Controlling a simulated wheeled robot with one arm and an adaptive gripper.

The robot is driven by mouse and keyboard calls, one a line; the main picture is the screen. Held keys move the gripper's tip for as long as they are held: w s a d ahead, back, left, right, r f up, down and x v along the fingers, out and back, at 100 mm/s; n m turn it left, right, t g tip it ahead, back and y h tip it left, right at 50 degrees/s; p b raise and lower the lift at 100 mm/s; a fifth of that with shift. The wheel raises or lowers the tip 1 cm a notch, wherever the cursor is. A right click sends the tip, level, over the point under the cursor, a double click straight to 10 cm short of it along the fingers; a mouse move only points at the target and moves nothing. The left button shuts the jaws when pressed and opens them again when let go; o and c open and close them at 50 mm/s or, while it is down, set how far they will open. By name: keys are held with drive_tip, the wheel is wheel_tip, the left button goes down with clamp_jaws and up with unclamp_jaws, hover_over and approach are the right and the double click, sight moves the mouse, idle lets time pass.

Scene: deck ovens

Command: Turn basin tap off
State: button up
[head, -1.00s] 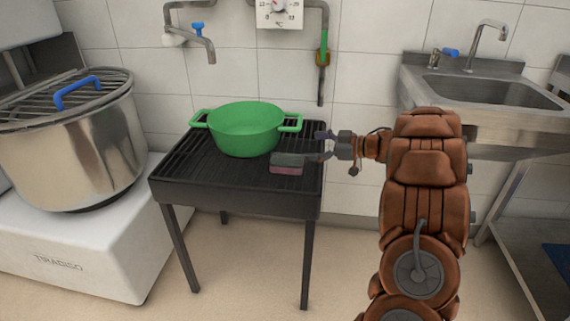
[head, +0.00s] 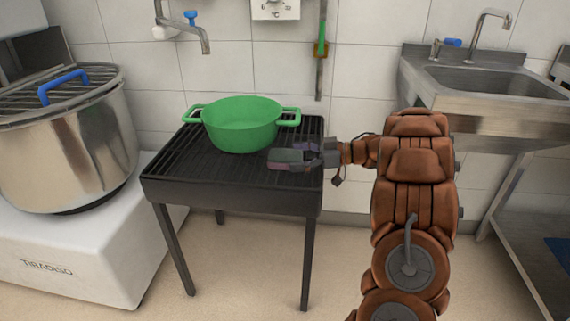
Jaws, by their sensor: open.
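A grey sink (head: 440,55) with a metal basin is at the right. Its curved tap (head: 490,28) has a blue handle (head: 451,43) to the left of the spout. A second tap (head: 200,38), with a blue handle (head: 190,17), is on the wall above the black stand. I can make out no water stream at either spout. My gripper (head: 308,154) is open over the right part of the stand, away from both taps.
A green pot (head: 240,125) stands on the black slatted stand (head: 235,190). A large steel pot (head: 70,140) with a grid lid is on a white unit at left. Floor shows around the stand's legs.

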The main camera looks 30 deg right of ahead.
sight(290, 155)
drive_tip(key=shift+x, duration=0.85)
drive_tip(key=c, duration=0.9)
drive_tip(key=shift+o, duration=0.2)
drive_tip(key=shift+r, duration=0.15)
wheel_tip(290, 155, up, 3)
drive_tip(key=shift+r+p, duration=0.25)
drive_tip(key=shift+p, duration=0.65)
drive_tip(key=s+a+r+p, duration=0.1)
drive_tip(key=s+a+p, duration=0.2)
drive_tip(key=s, duration=1.2)
drive_tip(key=shift+a, duration=1.5)
